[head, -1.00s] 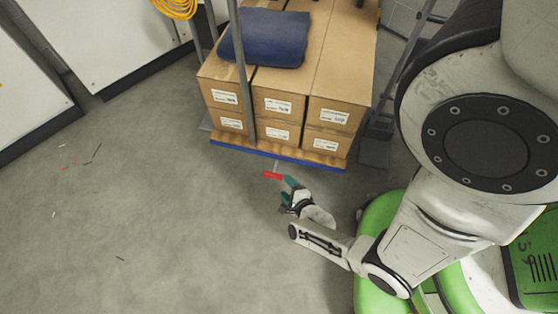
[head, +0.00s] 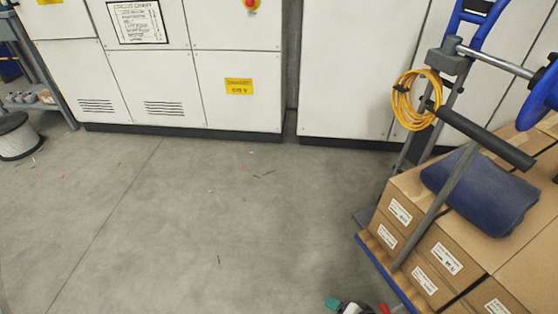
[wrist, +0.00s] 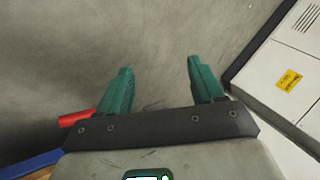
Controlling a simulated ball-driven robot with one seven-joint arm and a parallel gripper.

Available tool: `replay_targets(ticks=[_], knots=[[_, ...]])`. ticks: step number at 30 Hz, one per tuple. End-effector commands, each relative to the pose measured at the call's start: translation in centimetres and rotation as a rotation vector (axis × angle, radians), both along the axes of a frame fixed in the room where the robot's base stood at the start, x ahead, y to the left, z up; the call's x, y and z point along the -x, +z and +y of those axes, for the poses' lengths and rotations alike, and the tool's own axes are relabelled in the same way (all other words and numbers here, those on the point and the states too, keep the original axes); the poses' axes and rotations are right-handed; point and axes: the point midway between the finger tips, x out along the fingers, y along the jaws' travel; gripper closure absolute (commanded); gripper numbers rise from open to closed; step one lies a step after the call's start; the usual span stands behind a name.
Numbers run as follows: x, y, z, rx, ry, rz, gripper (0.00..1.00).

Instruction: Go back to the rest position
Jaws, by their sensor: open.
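My gripper (wrist: 160,82) is open in the wrist view, its two green fingers spread apart with only grey floor showing between them. In the head view only a small part of my gripper (head: 340,305) shows at the bottom edge, next to the loaded cart. A red piece (wrist: 75,117) shows at the left of the wrist view beside the gripper. It also shows in the head view (head: 384,308) near the cart's lower corner. The rest of my arm is out of the head view.
A cart with stacked cardboard boxes (head: 440,252), a folded blue cloth (head: 482,192) and a blue-edged base (head: 385,268) stands at the right. White cabinets (head: 236,65) line the back. A white drum (head: 16,137) stands far left. The middle floor (head: 190,215) is clear, with small scraps.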

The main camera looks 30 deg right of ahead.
Motion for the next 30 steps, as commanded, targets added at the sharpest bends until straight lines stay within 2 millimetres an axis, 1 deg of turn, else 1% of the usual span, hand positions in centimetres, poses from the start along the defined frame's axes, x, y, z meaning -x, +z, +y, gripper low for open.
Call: replay_targets(ticks=[1,3,6,9,15,17,20,21,26,29,30], knots=[[0.0,1.6,0.9,0.052,0.118,0.042,0.33],[0.6,3.5,1.9,0.125,0.279,0.11,0.33],[1.9,6.4,2.8,0.224,0.493,0.204,0.33],[3.5,9.1,3.3,0.304,0.67,0.288,0.33],[6.6,13.7,3.6,0.409,0.93,0.42,0.33],[7.6,15.0,3.6,0.432,0.996,0.456,0.33],[9.1,17.4,3.5,0.461,1.087,0.507,0.33],[9.0,18.5,3.5,0.456,1.079,0.505,0.33],[9.0,21.4,3.5,0.455,1.076,0.504,0.33],[9.0,23.5,3.5,0.454,1.075,0.504,0.33],[9.0,24.5,3.5,0.454,1.075,0.504,0.33]])
